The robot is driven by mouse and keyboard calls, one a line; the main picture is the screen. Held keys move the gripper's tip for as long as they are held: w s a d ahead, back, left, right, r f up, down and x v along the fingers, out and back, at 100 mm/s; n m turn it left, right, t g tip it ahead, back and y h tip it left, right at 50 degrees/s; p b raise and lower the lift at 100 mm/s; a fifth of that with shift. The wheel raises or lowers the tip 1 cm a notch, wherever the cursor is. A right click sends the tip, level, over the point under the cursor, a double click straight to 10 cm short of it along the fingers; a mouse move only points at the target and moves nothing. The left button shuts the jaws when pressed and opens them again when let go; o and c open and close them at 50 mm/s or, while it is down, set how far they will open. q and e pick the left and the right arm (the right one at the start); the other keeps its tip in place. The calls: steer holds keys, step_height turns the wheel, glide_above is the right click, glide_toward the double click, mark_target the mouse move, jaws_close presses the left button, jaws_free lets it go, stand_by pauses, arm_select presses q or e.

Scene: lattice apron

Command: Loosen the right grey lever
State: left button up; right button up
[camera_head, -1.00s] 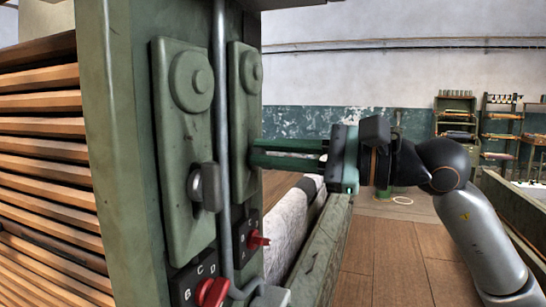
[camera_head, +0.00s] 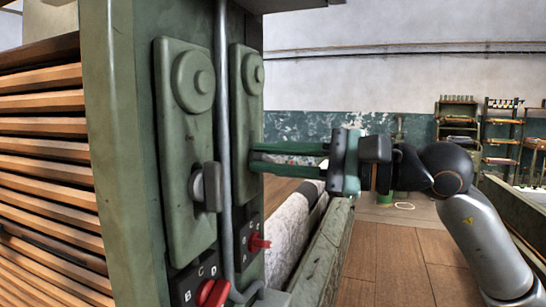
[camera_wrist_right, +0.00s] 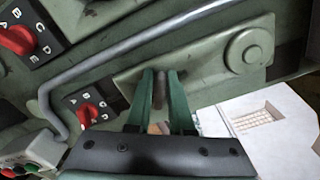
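The right green plate (camera_head: 246,105) carries a round boss and stands behind a vertical grey pipe. The right grey lever shows in the right wrist view (camera_wrist_right: 161,84) as a short dark piece on its plate (camera_wrist_right: 205,60). My right gripper (camera_head: 256,157) reaches in from the right, fingertips at the right plate. In the wrist view its green fingers (camera_wrist_right: 161,82) sit on either side of the lever and seem shut on it. In the head view the lever is hidden. A second grey lever (camera_head: 207,187) stands on the left green plate (camera_head: 186,145). My left gripper is not in view.
The grey pipe (camera_head: 222,110) runs down between the plates. Red knobs (camera_head: 213,293) and (camera_head: 257,243) sit below on lettered black panels. Wooden slats (camera_head: 45,165) lie to the left. A green beam (camera_head: 322,255) runs below my right gripper. Shelves (camera_head: 458,120) stand far back.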

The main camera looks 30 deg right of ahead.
steer(key=o, duration=0.3)
steer(key=shift+w+f, duration=0.1)
steer(key=shift+w, duration=0.1)
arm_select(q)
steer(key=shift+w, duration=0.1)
arm_select(e)
steer(key=shift+o, duration=0.2)
steer(key=shift+s, duration=0.1)
steer(key=shift+s+d+b, duration=0.35)
steer(key=shift+d, duration=0.1)
arm_select(q)
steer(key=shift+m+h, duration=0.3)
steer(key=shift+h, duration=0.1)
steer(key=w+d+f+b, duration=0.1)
steer(key=b, duration=0.1)
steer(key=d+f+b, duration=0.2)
steer(key=b, duration=0.1)
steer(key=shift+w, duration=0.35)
arm_select(e)
steer(key=v, duration=1.1)
steer(key=shift+s, duration=0.15)
steer(key=shift+d, duration=0.1)
